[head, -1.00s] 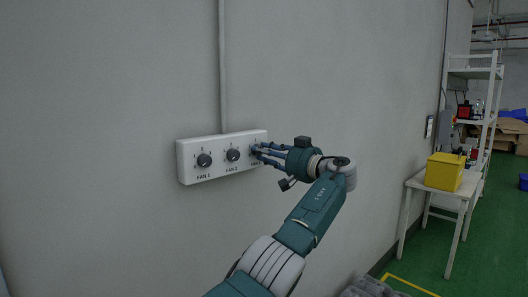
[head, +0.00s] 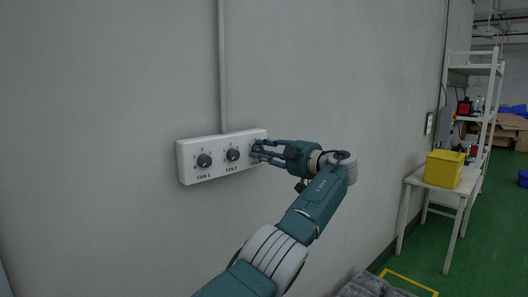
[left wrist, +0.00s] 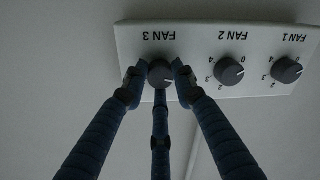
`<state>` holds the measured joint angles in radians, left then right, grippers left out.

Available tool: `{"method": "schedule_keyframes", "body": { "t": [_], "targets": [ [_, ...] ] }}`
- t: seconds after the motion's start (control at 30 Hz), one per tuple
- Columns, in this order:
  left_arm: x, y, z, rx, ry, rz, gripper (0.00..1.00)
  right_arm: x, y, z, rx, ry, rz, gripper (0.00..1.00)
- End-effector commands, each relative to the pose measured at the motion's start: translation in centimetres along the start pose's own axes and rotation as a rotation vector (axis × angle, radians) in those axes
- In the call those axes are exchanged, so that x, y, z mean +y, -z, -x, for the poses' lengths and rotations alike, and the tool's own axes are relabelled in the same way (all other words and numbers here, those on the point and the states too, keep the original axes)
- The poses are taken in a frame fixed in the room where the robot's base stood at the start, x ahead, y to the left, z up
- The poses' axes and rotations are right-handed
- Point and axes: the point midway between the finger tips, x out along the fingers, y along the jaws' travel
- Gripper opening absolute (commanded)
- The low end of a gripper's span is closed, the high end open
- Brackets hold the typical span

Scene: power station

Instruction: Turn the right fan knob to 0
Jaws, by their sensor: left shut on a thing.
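A white panel (head: 219,172) on the grey wall carries three dark round knobs in a row. The left knob is over FAN 1 (head: 204,160) and the middle one over FAN 2 (head: 233,154). The right knob, FAN 3, is mostly hidden by fingers in the head view. The left wrist view shows the panel (left wrist: 136,52) upside down, with the right knob (left wrist: 160,75) between my fingers. My left gripper (head: 257,151) is shut on it, two fingers at its sides and a third below it in that view. Its scale is hidden. My right gripper is not in view.
A conduit (head: 223,70) runs up the wall from the panel. At the right, a white table (head: 418,182) holds a yellow box (head: 444,170), with a white shelf rack (head: 474,72) behind. The wall around the panel is clear.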

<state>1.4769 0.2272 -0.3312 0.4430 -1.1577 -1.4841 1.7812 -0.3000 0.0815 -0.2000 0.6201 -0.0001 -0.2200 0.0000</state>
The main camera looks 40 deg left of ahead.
Motion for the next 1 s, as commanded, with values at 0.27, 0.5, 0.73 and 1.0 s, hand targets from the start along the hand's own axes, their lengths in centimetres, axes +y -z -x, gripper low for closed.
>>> {"method": "schedule_keyframes", "body": {
  "t": [0.27,0.5,0.73,1.0],
  "targets": [
    [-0.1,-0.2,0.0,-0.019,0.008,0.261,0.01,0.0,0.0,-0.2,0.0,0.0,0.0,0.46],
    [-0.2,-0.2,0.0,-0.032,0.013,0.483,0.01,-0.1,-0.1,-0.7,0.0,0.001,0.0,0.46],
    [-0.2,-0.2,0.0,-0.042,0.017,0.661,0.01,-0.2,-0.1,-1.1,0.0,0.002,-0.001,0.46],
    [-0.2,-0.1,0.0,-0.05,0.021,0.795,0.01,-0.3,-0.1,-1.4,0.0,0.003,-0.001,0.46]
  ]
}}
